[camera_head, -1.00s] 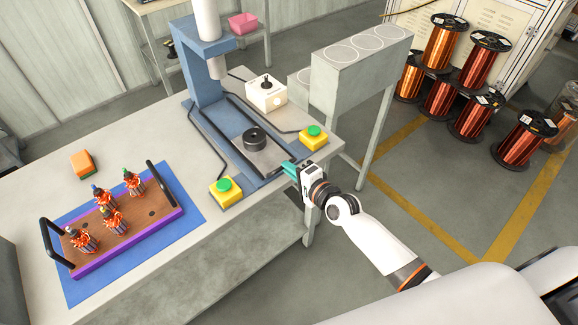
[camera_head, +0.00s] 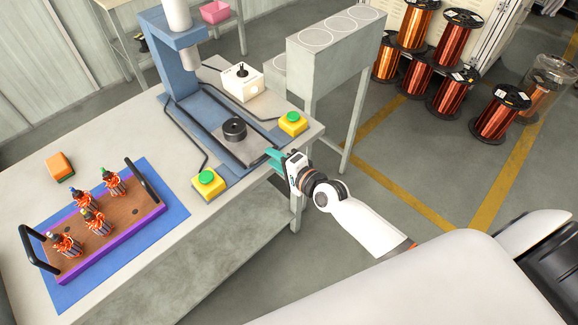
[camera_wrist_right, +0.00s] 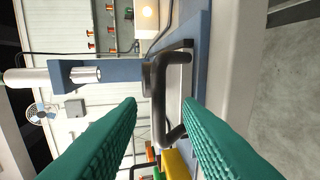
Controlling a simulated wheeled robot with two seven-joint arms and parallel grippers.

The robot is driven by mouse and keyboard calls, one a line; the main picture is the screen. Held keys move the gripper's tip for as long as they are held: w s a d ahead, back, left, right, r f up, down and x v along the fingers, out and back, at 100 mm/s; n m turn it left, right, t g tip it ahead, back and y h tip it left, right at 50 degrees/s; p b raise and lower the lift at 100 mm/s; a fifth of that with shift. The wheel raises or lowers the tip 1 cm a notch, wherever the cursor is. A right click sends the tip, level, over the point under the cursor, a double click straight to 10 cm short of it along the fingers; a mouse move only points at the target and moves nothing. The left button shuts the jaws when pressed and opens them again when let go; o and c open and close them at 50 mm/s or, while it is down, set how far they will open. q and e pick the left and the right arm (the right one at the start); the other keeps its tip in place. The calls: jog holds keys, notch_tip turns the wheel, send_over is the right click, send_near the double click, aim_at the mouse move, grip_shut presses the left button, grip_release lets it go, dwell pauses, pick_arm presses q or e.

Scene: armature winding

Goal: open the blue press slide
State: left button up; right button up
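The blue press (camera_head: 180,75) stands on the bench. Its slide (camera_head: 245,150) is a grey plate in the blue base, with a round black die (camera_head: 234,128) on it. My right gripper (camera_head: 273,157) is at the front end of the slide, by the bench edge. In the right wrist view its two teal fingers (camera_wrist_right: 160,103) are apart, and the slide's black bar handle (camera_wrist_right: 160,95) shows in the gap between them. I cannot tell whether a finger touches the handle. My left gripper is not in view.
Yellow boxes with green buttons stand either side of the slide, one left (camera_head: 209,184) and one right (camera_head: 293,123). A white switch box (camera_head: 242,82) is behind. A purple-edged tray (camera_head: 150,215) with several armatures lies left on a blue mat (camera_head: 172,212). A grey stand (camera_head: 318,62) is right of the bench.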

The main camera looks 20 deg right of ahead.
jog(key=v, duration=1.1)
jog(key=shift+b, duration=0.3)
jog(key=shift+f, duration=0.15)
jog(key=s+d+f+n+g+h, duration=0.1)
jog(key=s+f+n+g, duration=0.15)
jog(key=f, duration=0.65)
jog(key=s+d+f+n+g+h, duration=0.15)
jog(key=s+f, duration=0.25)
jog(key=f, duration=0.5)
jog(key=s+d+f+n+g+h, duration=0.2)
jog(key=s+f, duration=0.1)
jog(key=f, duration=0.6)
jog(key=s+a+f+n+g, duration=0.1)
jog(key=s+f+n+g, duration=0.1)
jog(key=s+f, duration=0.3)
jog(key=s+a+f+n+g, duration=0.1)
jog(key=s+f+n+g, duration=0.2)
jog(key=s, duration=1)
jog(key=s+a+f+n+g, duration=0.1)
jog(key=s+f+n+g, duration=0.1)
jog(key=s+f+n, duration=0.3)
jog(key=s+f+h, duration=0.1)
jog(key=s+f, duration=0.3)
jog(key=shift+a+f+n+g, duration=0.2)
jog(key=shift+a+n+g, duration=0.1)
jog(key=shift+a+n, duration=0.1)
